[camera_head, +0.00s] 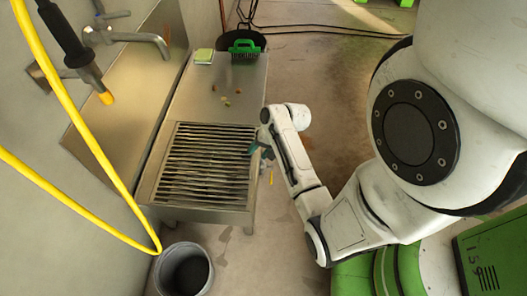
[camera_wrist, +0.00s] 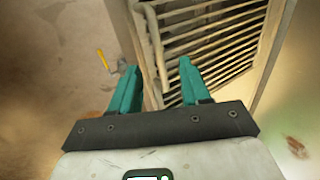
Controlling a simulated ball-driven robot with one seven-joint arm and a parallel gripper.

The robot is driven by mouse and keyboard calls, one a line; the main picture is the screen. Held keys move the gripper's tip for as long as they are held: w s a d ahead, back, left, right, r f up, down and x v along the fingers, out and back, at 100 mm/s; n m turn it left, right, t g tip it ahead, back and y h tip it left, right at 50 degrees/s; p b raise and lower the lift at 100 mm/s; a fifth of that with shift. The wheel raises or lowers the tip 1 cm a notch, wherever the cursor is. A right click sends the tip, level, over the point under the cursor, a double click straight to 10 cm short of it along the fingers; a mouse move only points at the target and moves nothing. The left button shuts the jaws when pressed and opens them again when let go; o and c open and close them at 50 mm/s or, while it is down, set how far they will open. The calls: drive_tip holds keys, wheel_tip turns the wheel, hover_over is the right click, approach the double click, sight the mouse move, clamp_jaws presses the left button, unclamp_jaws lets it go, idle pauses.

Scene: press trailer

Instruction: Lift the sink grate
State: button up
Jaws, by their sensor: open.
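The sink grate (camera_head: 206,164) is a rack of dark metal bars lying in the near part of the steel sink unit (camera_head: 225,114). In the wrist view the grate (camera_wrist: 211,42) fills the upper middle, with its edge bar running up beside the left finger. My gripper (camera_head: 262,150) is at the grate's right edge in the head view. In the wrist view its two teal fingers (camera_wrist: 159,75) are apart, with part of the grate's side between and beyond them. I cannot tell whether the fingers touch the grate.
A faucet (camera_head: 130,37) and a yellow hose (camera_head: 75,115) are at the left wall. A grey bucket (camera_head: 184,269) stands in front of the sink. A sponge (camera_head: 204,56), a green brush (camera_head: 244,48) and small scraps (camera_head: 226,101) are behind the grate. A yellow-handled tool (camera_wrist: 103,59) lies on the floor.

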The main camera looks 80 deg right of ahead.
sight(253, 158)
drive_tip(key=shift+b+x, duration=1.15)
drive_tip(key=shift+x, duration=1.75)
clamp_jaws()
